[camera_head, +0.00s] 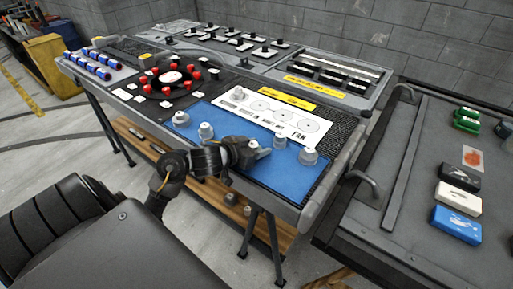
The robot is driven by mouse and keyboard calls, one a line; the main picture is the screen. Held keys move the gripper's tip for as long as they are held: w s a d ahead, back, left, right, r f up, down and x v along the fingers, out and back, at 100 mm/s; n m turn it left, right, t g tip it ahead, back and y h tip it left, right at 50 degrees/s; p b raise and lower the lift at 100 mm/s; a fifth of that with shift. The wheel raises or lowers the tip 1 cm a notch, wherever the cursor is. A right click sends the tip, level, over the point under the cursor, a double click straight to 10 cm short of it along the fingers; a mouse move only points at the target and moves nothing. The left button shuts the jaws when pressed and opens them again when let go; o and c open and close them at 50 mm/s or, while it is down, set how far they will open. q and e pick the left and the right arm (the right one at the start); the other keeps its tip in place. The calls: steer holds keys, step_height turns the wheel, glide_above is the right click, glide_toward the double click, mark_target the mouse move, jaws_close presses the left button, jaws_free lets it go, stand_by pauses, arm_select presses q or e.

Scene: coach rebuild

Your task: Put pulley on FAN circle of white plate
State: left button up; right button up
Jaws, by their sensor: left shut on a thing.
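The white plate (270,120) lies on the blue mat (278,175), with a row of printed circles. The FAN circle (308,126) is at its right end, above the word FAN, and looks empty. A grey pulley (239,94) sits at the plate's left end. My left gripper (254,149) is over the blue mat, in front of the plate, shut on a small grey pulley that it mostly hides. My right gripper is out of view.
Red-capped parts ring a dark panel (170,77) at the left, with blue cylinders (88,65) beyond. A dark side table (420,180) at the right bears coloured boxes (457,222).

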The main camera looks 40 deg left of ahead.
arm_select(q)
steer(key=shift+f, duration=0.15)
steer(key=o, duration=1)
steer(key=shift+c, duration=0.2)
steer(key=shift+o, duration=0.5)
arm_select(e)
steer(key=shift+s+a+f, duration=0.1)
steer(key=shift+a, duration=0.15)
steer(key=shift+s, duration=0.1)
arm_select(q)
steer(key=shift+s+r, duration=0.1)
steer(key=shift+r, duration=0.2)
steer(key=p+v, duration=0.3)
steer(key=v, duration=0.7)
steer(key=shift+s, duration=0.3)
steer(key=shift+s+a+r+p, duration=0.2)
steer(key=shift+s+p, duration=0.25)
steer(key=shift+s, duration=0.15)
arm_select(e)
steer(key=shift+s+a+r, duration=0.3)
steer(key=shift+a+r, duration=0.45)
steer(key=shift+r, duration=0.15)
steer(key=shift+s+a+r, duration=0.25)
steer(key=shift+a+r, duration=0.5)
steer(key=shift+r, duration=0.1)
